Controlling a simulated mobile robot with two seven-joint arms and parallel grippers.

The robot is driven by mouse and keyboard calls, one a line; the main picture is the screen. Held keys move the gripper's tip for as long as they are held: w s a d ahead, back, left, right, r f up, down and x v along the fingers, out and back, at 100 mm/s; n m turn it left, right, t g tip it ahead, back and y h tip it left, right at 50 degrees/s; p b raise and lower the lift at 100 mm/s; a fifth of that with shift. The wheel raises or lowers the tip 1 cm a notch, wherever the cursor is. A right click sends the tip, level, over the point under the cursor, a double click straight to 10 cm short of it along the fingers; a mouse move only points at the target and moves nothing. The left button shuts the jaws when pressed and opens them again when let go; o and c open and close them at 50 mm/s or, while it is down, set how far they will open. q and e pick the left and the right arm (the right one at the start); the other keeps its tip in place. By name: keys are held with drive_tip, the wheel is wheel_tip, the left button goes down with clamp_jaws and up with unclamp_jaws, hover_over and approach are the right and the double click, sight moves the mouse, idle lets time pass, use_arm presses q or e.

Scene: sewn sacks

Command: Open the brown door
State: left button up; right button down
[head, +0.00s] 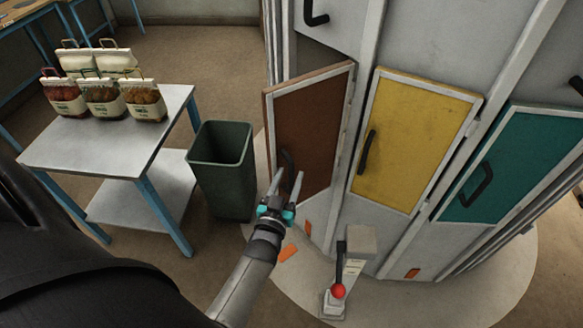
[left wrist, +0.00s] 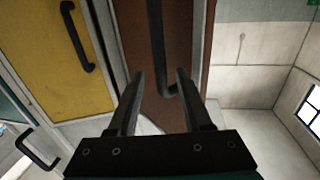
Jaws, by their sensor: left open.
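The brown door (head: 312,122) is at the left of a row of coloured doors in a grey cabinet. It stands slightly ajar, its left edge out from the frame and a dark gap above it. Its black handle (head: 284,160) is partly hidden by my left gripper (head: 289,175). In the left wrist view the brown door (left wrist: 187,45) fills the middle, and the handle (left wrist: 157,45) runs down between the open fingers of the left gripper (left wrist: 160,74). I cannot tell if they touch it. My right gripper is not in view.
A yellow door (head: 415,135) and a teal door (head: 520,155) are to the right, both closed. A green bin (head: 222,170) stands close left of the brown door. A table (head: 110,145) holds several sacks (head: 102,95). A red-knobbed lever (head: 338,291) stands in front.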

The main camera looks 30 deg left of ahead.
use_arm(q)
drive_tip(key=p+v, duration=0.3)
drive_tip(key=v, duration=0.9)
drive_tip(key=shift+s+d, duration=0.15)
drive_tip(key=shift+s, duration=0.05)
drive_tip(key=s+d+f+m+g+h+b, duration=0.1)
drive_tip(key=s+d+f+g+h+b, duration=0.15)
drive_tip(key=f, duration=0.65)
drive_tip(key=s+d+f+m+g+h+b, duration=0.1)
drive_tip(key=s+d+f+g+b, duration=0.15)
drive_tip(key=f, duration=0.55)
drive_tip(key=s+d+f+m+g+h+b, duration=0.1)
drive_tip(key=s+d+f+g+h+b, duration=0.15)
drive_tip(key=f, duration=0.65)
drive_tip(key=s+a+f+m+g+b, duration=0.2)
drive_tip(key=s+f+g+b, duration=0.4)
drive_tip(key=s+f, duration=1.1)
drive_tip(key=s+g, duration=0.2)
drive_tip(key=s, duration=0.1)
drive_tip(key=shift+s+f+m+g+y+b, duration=0.2)
drive_tip(key=shift+f+m+g+y+b, duration=0.1)
drive_tip(key=shift+m+g+y+b, duration=0.1)
